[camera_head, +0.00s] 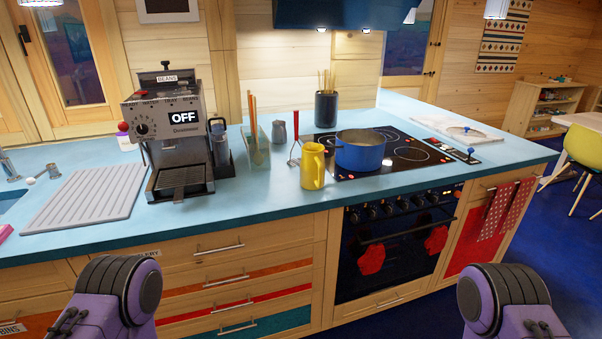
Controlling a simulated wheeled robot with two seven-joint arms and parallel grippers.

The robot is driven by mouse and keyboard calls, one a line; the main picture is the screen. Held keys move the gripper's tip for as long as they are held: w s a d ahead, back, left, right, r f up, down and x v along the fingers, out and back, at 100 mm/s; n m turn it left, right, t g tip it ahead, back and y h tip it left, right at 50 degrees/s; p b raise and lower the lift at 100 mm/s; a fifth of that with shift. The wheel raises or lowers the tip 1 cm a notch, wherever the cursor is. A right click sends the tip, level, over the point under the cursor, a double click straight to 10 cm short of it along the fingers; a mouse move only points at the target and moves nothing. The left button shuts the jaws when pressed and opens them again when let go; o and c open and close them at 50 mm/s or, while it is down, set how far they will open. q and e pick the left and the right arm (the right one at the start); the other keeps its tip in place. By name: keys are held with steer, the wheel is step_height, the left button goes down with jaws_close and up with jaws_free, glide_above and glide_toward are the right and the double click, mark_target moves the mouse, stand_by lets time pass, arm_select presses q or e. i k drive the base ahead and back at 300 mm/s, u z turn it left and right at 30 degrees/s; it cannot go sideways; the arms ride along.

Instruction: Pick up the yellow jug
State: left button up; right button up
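The yellow jug (312,167) stands upright on the blue countertop (267,196), near the front left corner of the black stove top. Its handle side is towards the right, close to the blue pot (360,151). A whisk-like tool with a red handle (295,125) is just to its left. Only purple and black links of my two arms show at the bottom left and bottom right, below the counter edge. Neither gripper is in view, and nothing touches the jug.
A coffee machine (172,135) and a grey drying mat (88,196) take up the left counter. A glass holder with sticks (256,146), a small grey pitcher (279,133) and a black utensil pot (326,107) stand behind the jug. The counter in front of it is clear.

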mark_target(312, 166)
steer(key=u, duration=1.2)
steer(key=i, duration=1.1)
steer(key=z, duration=2.1)
